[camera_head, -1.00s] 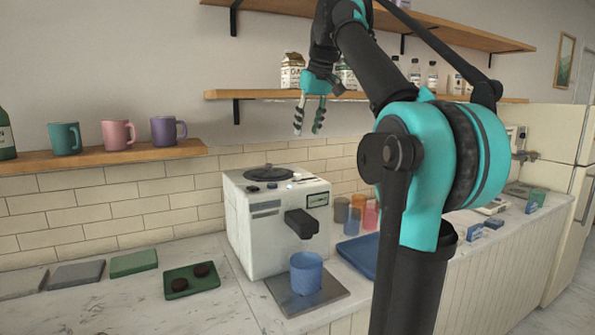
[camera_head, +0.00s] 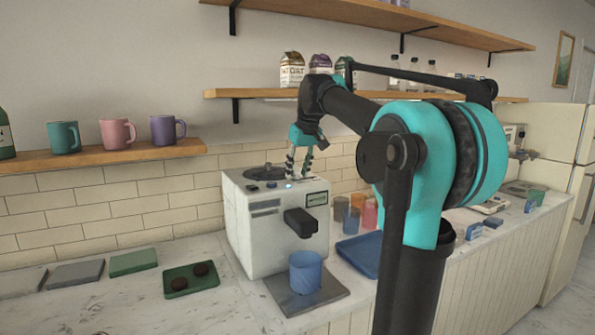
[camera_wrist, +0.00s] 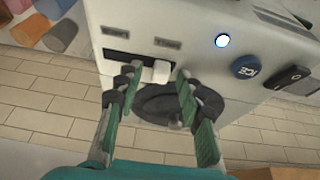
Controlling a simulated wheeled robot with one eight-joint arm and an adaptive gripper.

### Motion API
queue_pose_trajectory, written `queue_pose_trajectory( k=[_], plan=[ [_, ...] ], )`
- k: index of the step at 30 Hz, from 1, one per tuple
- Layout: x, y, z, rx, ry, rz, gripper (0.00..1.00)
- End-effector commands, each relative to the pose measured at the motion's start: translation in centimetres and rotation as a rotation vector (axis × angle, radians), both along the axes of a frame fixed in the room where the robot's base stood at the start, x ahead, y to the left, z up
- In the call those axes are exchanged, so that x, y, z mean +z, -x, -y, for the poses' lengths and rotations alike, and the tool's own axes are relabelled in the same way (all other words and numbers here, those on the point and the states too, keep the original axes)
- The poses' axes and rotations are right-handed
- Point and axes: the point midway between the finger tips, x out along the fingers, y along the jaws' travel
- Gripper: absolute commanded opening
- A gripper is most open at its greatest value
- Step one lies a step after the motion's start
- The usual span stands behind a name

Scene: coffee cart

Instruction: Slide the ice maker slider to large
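The white machine (camera_head: 270,232) stands on the counter. In the wrist view its top (camera_wrist: 240,15) carries a dark slot (camera_wrist: 125,59) with a white slider knob (camera_wrist: 160,72). The knob sits toward the slot's right end; two small labels above the slot are too blurred to read surely. My gripper (camera_head: 300,152) is over the back right of the machine's top. In the wrist view my gripper (camera_wrist: 159,73) is open, its fingertips on either side of the knob. I cannot tell whether either finger touches it.
A lit button (camera_wrist: 222,40) and a dark blue knob (camera_wrist: 245,67) lie right of the slider. A round dark lid (camera_wrist: 165,103) is beside it. A blue cup (camera_head: 306,272) stands below the spout. The shelf (camera_head: 262,93) with cartons is above my gripper.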

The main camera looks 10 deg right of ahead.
Motion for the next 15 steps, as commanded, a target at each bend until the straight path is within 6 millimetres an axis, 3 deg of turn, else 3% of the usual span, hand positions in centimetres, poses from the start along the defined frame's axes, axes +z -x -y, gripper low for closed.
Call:
queue_pose_trajectory(
  k=[8, 15],
  plan=[
    [-0.13, -0.05, -0.03, 0.0, 0.0, 0.0, 0.38],
    [-0.12, -0.05, -0.03, 0.001, 0.0, 0.0, 0.09]
  ],
)
